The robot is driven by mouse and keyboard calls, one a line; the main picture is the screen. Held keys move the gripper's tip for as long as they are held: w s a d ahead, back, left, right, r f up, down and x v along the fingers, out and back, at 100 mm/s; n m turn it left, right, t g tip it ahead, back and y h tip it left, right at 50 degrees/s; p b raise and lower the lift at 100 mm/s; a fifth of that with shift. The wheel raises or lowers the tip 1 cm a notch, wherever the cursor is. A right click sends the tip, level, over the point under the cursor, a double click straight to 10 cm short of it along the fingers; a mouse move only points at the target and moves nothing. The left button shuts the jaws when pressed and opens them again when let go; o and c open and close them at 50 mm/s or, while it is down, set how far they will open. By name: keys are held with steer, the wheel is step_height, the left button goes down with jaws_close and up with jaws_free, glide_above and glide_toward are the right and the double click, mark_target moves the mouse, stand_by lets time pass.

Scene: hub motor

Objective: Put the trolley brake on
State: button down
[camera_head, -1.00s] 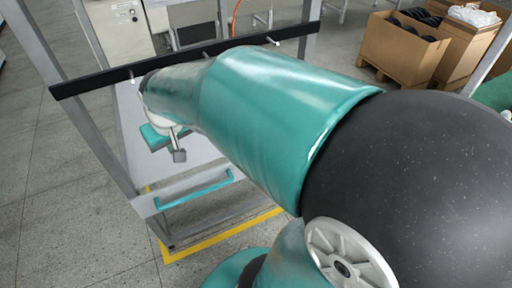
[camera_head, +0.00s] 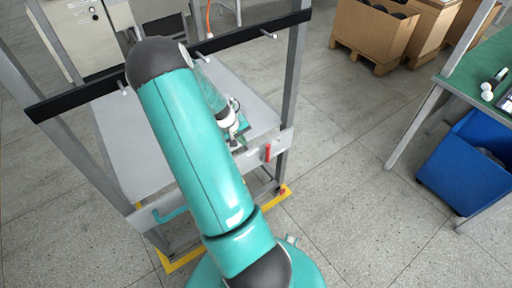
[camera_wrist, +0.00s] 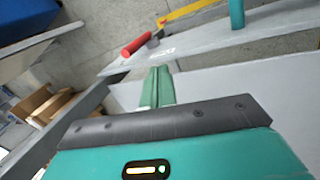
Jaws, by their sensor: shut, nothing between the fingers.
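The trolley (camera_head: 140,160) is a grey metal frame with a flat deck and tall posts. A red-handled lever (camera_head: 268,152), which looks like the brake, sits on the right part of its near edge. In the wrist view the red grip (camera_wrist: 135,45) lies beyond my fingertips, slightly left, beside small lettering I cannot read. A teal handle (camera_head: 170,214) is on the left part of the near edge; it also shows in the wrist view (camera_wrist: 236,14). My gripper (camera_head: 234,143) is over the deck, left of the red lever and apart from it. Its fingers (camera_wrist: 158,72) are shut and empty.
A black crossbar with hooks (camera_head: 85,97) spans the trolley posts. Yellow floor tape (camera_head: 180,262) runs around the trolley's base. A green-topped bench (camera_head: 478,75) with a blue bin (camera_head: 455,165) stands at right, cardboard boxes (camera_head: 370,35) behind. The floor between is clear.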

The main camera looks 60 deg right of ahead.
mark_target(252, 152)
steer(key=x, duration=1)
steer(key=shift+s+d+f, duration=0.1)
steer(key=shift+d+f, duration=0.05)
steer(key=shift+f, duration=0.1)
steer(key=s+d, duration=0.2)
steer(key=shift+d, duration=0.35)
steer(key=shift+s+d, duration=0.25)
steer(key=shift+s+d+y, duration=0.1)
steer(key=shift+d+y, duration=0.1)
steer(key=shift+y, duration=0.1)
